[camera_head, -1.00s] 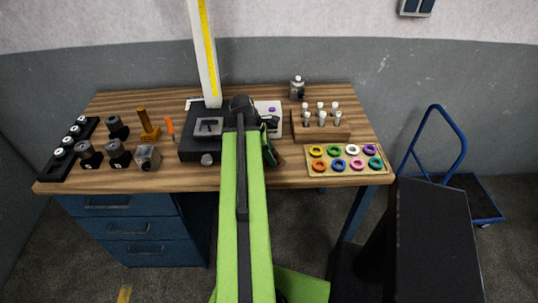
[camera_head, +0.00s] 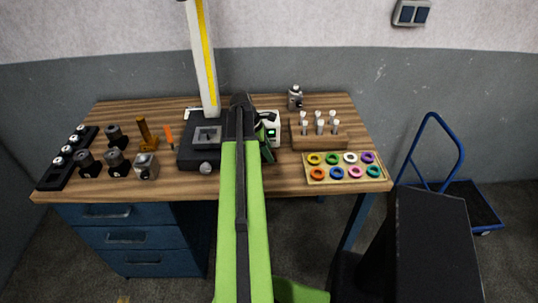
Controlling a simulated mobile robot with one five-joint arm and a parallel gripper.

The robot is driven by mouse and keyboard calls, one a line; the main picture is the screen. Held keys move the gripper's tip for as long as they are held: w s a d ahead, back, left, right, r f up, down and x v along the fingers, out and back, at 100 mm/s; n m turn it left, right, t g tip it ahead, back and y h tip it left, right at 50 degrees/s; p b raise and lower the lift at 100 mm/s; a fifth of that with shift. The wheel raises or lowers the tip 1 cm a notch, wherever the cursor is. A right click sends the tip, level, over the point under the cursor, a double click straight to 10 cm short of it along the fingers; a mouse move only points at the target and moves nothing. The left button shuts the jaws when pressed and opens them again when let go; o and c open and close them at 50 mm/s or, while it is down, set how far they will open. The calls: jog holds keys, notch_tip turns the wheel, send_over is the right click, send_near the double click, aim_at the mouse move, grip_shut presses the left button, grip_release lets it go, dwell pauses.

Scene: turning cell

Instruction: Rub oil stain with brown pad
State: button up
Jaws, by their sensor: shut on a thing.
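My green and black arm reaches over the wooden workbench (camera_head: 355,138), and its end hides part of the bench. My gripper (camera_head: 267,152) shows only in part, just right of the arm's far end, low over the bench. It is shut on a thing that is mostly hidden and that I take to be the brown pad. No brown pad shows elsewhere on the bench. I cannot make out an oil stain; the arm may cover it.
A black device (camera_head: 192,158) with a tall white and yellow post stands left of the arm. A white device (camera_head: 273,128) is partly hidden behind it. Dark holders crowd the left.

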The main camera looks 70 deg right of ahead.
aim_at(277, 159)
jog(key=shift+s+d+r, duration=0.1)
jog(key=shift+d+r, duration=0.05)
jog(key=shift+d, duration=0.4)
jog(key=shift+d+r, duration=0.15)
jog(key=shift+d, duration=0.4)
jog(key=shift+s+r, duration=0.15)
jog(key=shift+s, duration=0.35)
jog(key=shift+s+a, duration=0.15)
jog(key=shift+a, duration=0.15)
jog(key=shift+s+a+f, duration=0.35)
jog(key=shift+s+a, duration=0.05)
jog(key=shift+s, duration=0.1)
jog(key=shift+s+a+f, duration=0.1)
jog(key=shift+a, duration=0.75)
jog(key=shift+s+a, duration=0.1)
jog(key=shift+a, duration=0.1)
jog(key=shift+s+a+f, duration=0.1)
jog(key=shift+s+a, duration=0.2)
jog(key=shift+a, duration=0.55)
jog(key=shift+s+a, duration=0.3)
jog(key=shift+a, duration=0.55)
